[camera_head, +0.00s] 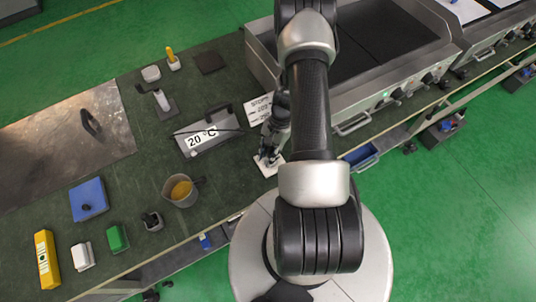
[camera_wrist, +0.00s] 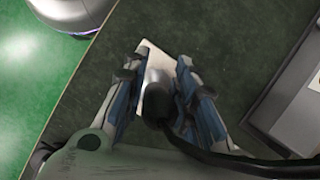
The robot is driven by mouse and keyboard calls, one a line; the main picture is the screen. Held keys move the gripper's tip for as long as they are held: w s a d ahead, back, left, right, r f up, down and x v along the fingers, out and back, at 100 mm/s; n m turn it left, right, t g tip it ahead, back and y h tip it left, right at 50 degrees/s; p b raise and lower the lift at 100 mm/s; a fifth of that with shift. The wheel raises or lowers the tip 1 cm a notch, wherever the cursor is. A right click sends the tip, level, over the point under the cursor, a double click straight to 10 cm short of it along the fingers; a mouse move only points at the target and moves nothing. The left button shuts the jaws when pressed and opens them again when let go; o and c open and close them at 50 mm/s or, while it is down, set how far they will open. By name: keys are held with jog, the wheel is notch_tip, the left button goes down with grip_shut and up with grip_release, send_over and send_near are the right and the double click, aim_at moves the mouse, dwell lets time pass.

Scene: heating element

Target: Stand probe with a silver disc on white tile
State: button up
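The probe (camera_wrist: 158,104) has a black handle with a cable and a silver end; it is between my fingers in the wrist view. Its silver end is over the white tile (camera_wrist: 147,57), seemingly resting on it, though contact is hard to confirm. The tile also shows in the head view (camera_head: 267,168), at the bench's front edge. My gripper (camera_wrist: 155,72) is open around the probe, with tile visible between the left finger and the probe. In the head view my gripper (camera_head: 269,155) hides most of the probe.
A meter reading 20 °C (camera_head: 207,137) lies left of the tile, with a label card (camera_head: 259,108) behind it. A metal cup with yellow contents (camera_head: 181,190) stands front left. A large hotplate unit (camera_head: 385,45) is at the back right. The bench edge is close in front.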

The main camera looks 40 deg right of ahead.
jog(key=shift+o, duration=1.3)
